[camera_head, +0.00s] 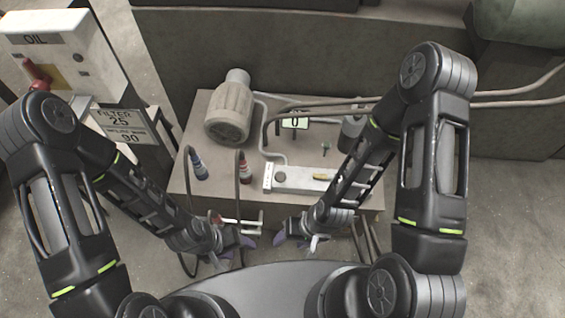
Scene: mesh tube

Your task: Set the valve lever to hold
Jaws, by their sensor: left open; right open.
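A pale metal plate (276,177) lies on the front of the workbench and carries a small brass-yellow lever-like piece (322,177). I cannot read any label by it, so I cannot tell for sure whether it is the valve lever or how it is set. My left gripper (240,246) is open and empty, low in front of the bench and left of centre. My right gripper (296,242) is open and empty, just right of it and nearer than the plate. Both are apart from the plate. My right forearm passes over the plate's right end.
A white OIL box (62,50) with a red handle (36,75) and a FILTER sign (122,124) stand left.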

